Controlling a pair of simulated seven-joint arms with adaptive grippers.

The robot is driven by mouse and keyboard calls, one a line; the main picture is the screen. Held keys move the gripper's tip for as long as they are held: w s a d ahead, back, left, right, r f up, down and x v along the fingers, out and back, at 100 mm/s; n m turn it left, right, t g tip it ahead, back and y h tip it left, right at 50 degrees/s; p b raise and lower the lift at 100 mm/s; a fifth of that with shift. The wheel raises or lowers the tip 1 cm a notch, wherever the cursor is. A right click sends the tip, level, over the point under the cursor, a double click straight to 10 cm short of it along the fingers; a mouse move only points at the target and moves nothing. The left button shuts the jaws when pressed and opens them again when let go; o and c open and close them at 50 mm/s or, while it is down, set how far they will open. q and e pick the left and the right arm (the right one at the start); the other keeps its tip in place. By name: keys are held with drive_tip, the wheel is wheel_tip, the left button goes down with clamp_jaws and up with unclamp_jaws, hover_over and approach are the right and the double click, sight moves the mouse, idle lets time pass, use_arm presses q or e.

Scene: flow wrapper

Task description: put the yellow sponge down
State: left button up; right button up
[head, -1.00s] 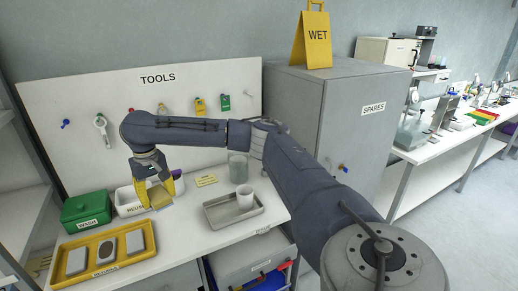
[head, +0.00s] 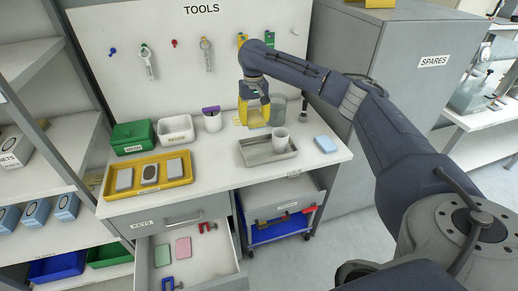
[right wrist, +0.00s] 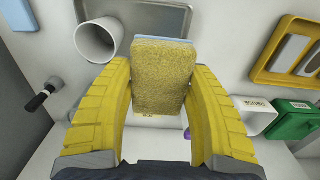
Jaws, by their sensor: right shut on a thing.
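My right gripper (head: 255,106) is over the back of the white table, behind the metal tray (head: 247,157). In the right wrist view, its yellow fingers (right wrist: 158,100) are shut on the yellow sponge (right wrist: 160,85), which has a pale blue layer at its far edge. The sponge (head: 257,118) shows only in part between the fingers in the head view. It appears held above the table; I cannot tell how high. My left gripper is not in view.
A drawer (head: 190,253) is open below.

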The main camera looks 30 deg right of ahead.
sight(255, 153)
wheel_tip(255, 153, down, 15)
drive_tip(key=shift+f, duration=0.15)
idle(0.6)
drive_tip(key=shift+f, duration=0.15)
drive_tip(key=o, duration=0.5)
wheel_tip(255, 153, up, 12)
drive_tip(key=shift+r, duration=0.15)
idle(0.4)
